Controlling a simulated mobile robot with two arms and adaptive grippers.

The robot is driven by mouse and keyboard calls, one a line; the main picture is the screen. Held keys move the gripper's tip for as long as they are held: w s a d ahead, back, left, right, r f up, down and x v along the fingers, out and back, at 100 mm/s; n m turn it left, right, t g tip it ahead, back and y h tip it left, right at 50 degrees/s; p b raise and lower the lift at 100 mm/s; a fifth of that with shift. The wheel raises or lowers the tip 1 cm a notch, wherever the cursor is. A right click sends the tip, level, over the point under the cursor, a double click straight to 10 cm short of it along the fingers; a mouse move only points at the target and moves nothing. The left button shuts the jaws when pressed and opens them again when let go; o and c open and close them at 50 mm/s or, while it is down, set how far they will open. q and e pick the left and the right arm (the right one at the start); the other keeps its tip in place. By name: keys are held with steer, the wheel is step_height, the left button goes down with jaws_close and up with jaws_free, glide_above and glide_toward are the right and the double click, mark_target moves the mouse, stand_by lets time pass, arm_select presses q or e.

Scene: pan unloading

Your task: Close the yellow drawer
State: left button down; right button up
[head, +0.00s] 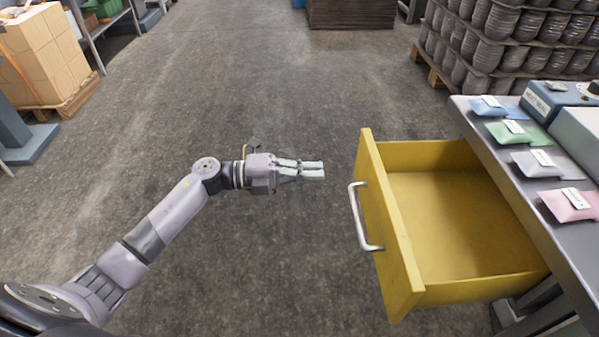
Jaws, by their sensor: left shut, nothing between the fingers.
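The yellow drawer (391,225) stands pulled well out from under the grey workbench at the right, and its inside looks empty. Its front panel faces left and carries a metal bar handle (357,217). My left gripper (323,170) is shut and empty. It points right towards the drawer front, with a small gap between the fingertips and the panel, and does not touch it. My right gripper is not in view.
The workbench top (497,160) holds several small pouches, such as a green one (522,134), and a blue-grey machine (558,97). Boxes on a pallet (42,60) stand at the far left. The floor (250,90) left of the drawer is clear.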

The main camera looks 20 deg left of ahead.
mark_target(363, 170)
arm_select(q)
steer(key=x, duration=0.8)
steer(key=shift+w+d, duration=0.2)
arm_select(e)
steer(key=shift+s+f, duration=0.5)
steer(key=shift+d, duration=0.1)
